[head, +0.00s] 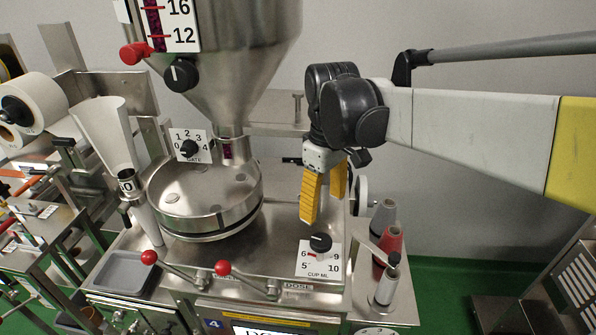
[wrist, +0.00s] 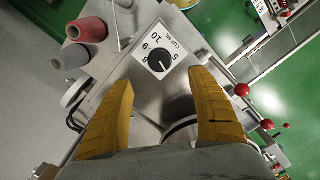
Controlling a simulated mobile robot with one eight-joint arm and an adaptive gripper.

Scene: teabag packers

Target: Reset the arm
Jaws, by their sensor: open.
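My gripper (head: 322,192) has two yellow ribbed fingers and points down over the right part of the steel machine top, above and a little behind the black CUP ML knob (head: 320,242). In the wrist view my gripper (wrist: 160,115) is open, with its fingers wide apart and nothing between them. The knob (wrist: 160,61) shows beyond the fingertips, on its white numbered plate, apart from both fingers. My arm reaches in from the right side of the head view.
A steel hopper (head: 228,60) and round drum (head: 205,200) stand left of my gripper. Red-knobbed levers (head: 222,268) are at the front. Grey and red thread spools (head: 388,245) stand to the right. Open room lies above the green floor (head: 440,290) at right.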

